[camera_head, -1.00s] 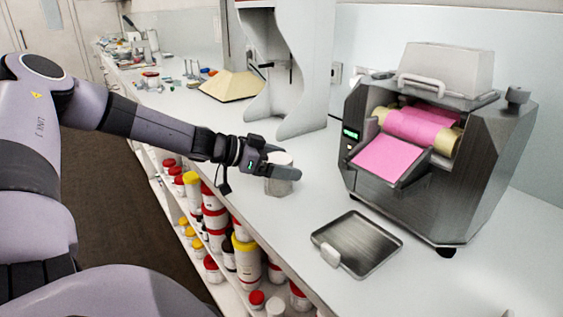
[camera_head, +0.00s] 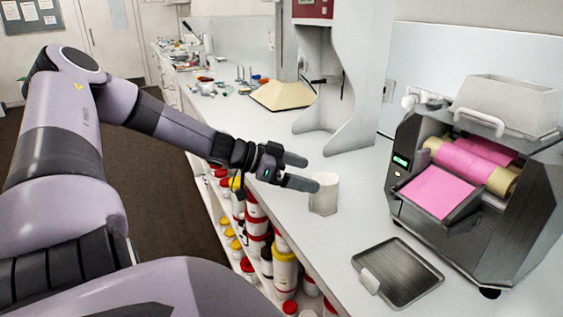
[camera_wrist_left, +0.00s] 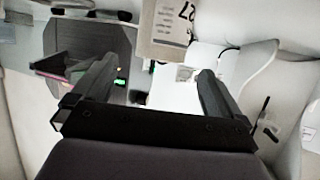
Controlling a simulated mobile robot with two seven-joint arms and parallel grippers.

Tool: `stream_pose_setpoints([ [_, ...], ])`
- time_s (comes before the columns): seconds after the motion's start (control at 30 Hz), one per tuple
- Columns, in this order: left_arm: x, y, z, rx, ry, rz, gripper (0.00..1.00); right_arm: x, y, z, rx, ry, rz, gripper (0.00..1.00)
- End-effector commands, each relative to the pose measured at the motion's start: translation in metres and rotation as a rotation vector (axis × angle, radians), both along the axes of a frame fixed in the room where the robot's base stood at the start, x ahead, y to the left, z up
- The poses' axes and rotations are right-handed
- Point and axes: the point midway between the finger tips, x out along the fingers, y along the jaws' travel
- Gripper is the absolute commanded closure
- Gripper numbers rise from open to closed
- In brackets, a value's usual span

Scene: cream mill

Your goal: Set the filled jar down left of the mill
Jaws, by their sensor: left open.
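The white jar (camera_head: 325,194) stands upright on the counter, left of the mill (camera_head: 470,175), a grey metal machine with pink rollers and a pink apron. My left gripper (camera_head: 306,172) is open, with its fingertips just left of the jar, and nothing is between them. In the left wrist view the jar (camera_wrist_left: 166,30) shows its printed label beyond the open fingers, and part of the mill (camera_wrist_left: 90,45) is at the left. The jar's contents cannot be seen. My right gripper is not in view.
A metal tray (camera_head: 412,273) lies on the counter in front of the mill. A white stand (camera_head: 345,85) rises behind the jar. Shelves under the counter hold several containers with red and yellow lids (camera_head: 285,271). The counter between jar and tray is clear.

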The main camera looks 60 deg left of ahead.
Motion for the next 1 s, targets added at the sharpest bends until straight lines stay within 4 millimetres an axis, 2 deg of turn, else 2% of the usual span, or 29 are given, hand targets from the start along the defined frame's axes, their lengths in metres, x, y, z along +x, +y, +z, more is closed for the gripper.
stream_pose_setpoints([
  [0.43,-0.036,0.018,0.017,0.0,-0.001,0.002,0.0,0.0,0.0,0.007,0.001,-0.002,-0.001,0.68],
  [1.0,-0.04,0.02,0.018,-0.001,-0.001,0.002,0.0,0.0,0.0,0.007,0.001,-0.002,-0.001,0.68],
])
